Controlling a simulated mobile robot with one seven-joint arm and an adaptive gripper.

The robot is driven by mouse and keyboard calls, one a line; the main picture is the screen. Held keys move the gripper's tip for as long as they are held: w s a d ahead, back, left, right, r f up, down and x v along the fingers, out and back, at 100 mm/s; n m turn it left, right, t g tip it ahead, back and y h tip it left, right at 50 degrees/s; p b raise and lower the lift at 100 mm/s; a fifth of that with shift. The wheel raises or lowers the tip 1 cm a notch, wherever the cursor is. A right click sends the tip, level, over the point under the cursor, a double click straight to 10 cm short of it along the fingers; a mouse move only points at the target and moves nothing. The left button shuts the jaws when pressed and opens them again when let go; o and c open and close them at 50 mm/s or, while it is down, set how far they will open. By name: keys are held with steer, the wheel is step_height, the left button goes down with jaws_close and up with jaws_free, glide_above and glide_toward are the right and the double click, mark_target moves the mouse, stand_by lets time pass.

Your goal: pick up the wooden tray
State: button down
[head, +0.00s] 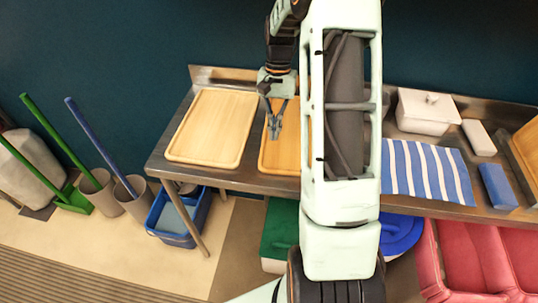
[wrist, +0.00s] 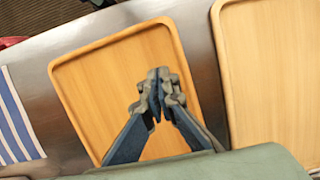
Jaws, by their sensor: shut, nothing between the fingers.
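Two wooden trays lie on the metal table. The paler tray (head: 212,128) is at the table's left end, and it also shows at the right of the wrist view (wrist: 275,75). The more orange tray (head: 279,155) lies just right of it, partly hidden behind my arm in the head view. In the wrist view the orange tray (wrist: 100,85) shows most of its face, with its raised rim. My gripper (head: 275,134) is over the orange tray, and its fingertips meet in the wrist view (wrist: 158,85). It is shut and holds nothing. I cannot tell its height above the tray.
The metal table (head: 160,163) shows a narrow bare strip between the trays. To the right are a striped cloth (head: 425,172), a white lidded box (head: 425,110) and a blue block (head: 497,186). A blue bucket (head: 180,218) stands on the floor below.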

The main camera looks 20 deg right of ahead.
mark_target(270, 166)
steer(key=x, duration=0.6)
steer(key=shift+p, duration=0.35)
steer(key=shift+s+a+p, duration=0.2)
steer(key=shift+s+a, duration=0.2)
steer(key=shift+s, duration=0.2)
steer(key=shift+s+a+p, duration=0.2)
steer(key=shift+s+a, duration=0.25)
steer(key=shift+s, duration=0.2)
steer(key=shift+s+a, duration=0.3)
steer(key=shift+s, duration=0.1)
